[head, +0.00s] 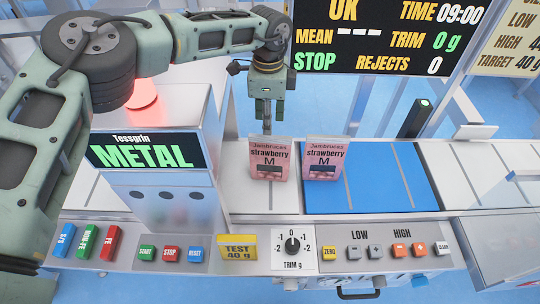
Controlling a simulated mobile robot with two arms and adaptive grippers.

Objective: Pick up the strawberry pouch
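Two pink strawberry pouches marked M stand upright side by side in the head view. The left pouch (268,160) is on the pale conveyor surface just left of the blue weighing plate (375,190). The right pouch (323,160) is at the left part of the blue plate. My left gripper (267,130) points down directly above and behind the top edge of the left pouch. I see its fingers edge-on, so I cannot tell whether they are apart or grip the pouch's top. My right gripper is not in view.
A grey metal detector housing with a METAL sign (144,151) stands left of the pouches, with a lit red lamp (143,93) above it. A black display (388,35) reading STOP is behind. A button panel (290,250) runs along the front. The blue plate's right part is clear.

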